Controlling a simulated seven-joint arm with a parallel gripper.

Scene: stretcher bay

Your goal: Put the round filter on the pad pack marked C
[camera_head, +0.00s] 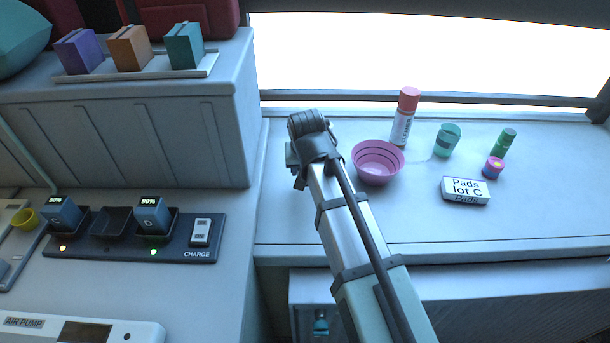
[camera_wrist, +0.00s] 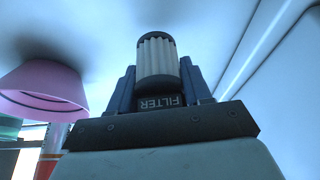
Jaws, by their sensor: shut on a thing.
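The round filter (camera_wrist: 157,57) has white pleats and a dark end labelled FILTER, upside down in the wrist view. My gripper (camera_wrist: 157,78) is shut on it, with a dark finger on each side. In the head view, my gripper (camera_head: 310,135) is at the far end of my arm, left of the pink bowl. I cannot clearly make out the filter there. The pad pack marked C (camera_head: 465,190) is a small white box reading "Pads lot C". It lies flat on the counter, well to the right of my gripper, with nothing on top.
The pink bowl (camera_head: 378,164) stands between my gripper and the pack. Behind are a red-capped can (camera_head: 403,120), a green cup (camera_head: 447,141) and a green bottle (camera_head: 503,143). A pink-and-blue roll (camera_head: 493,168) sits near the pack. A charger (camera_head: 187,247) is at left.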

